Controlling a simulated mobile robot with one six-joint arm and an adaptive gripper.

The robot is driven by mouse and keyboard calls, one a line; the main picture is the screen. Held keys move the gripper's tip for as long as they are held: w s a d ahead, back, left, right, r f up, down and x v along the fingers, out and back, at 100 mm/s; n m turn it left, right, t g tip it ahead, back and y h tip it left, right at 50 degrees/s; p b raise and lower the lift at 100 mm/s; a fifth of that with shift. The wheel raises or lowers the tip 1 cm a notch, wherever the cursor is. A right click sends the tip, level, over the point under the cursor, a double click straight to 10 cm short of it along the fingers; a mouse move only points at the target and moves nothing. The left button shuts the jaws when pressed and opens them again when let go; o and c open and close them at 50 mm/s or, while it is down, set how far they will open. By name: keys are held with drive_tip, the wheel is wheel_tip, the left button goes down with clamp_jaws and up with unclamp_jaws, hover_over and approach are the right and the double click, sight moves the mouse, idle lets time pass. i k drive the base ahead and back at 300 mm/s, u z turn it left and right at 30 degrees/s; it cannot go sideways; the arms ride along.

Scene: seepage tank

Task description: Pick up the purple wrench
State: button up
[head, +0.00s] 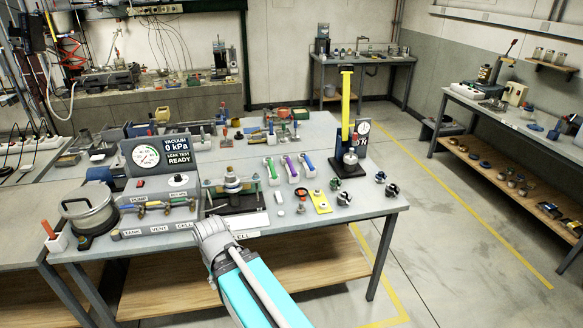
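The purple wrench (290,166) lies in a small white holder on the grey workbench (385,205), right of its centre. It sits between a green-handled wrench (271,168) on its left and a blue-handled one (307,162) on its right, each in a similar white holder. My gripper (208,229) shows small and grey at the bench's front edge, on the end of my turquoise arm. It is to the left of and nearer than the purple wrench, clearly apart from it. Its fingers are too small and foreshortened to tell whether they are open.
A yellow plate (320,201) and several small fittings lie in front. A gauge panel (160,155) and metal pot (88,212) stand left.

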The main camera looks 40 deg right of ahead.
sight(290, 166)
drive_tip(key=z, duration=0.3)
drive_tip(key=i, duration=1.5)
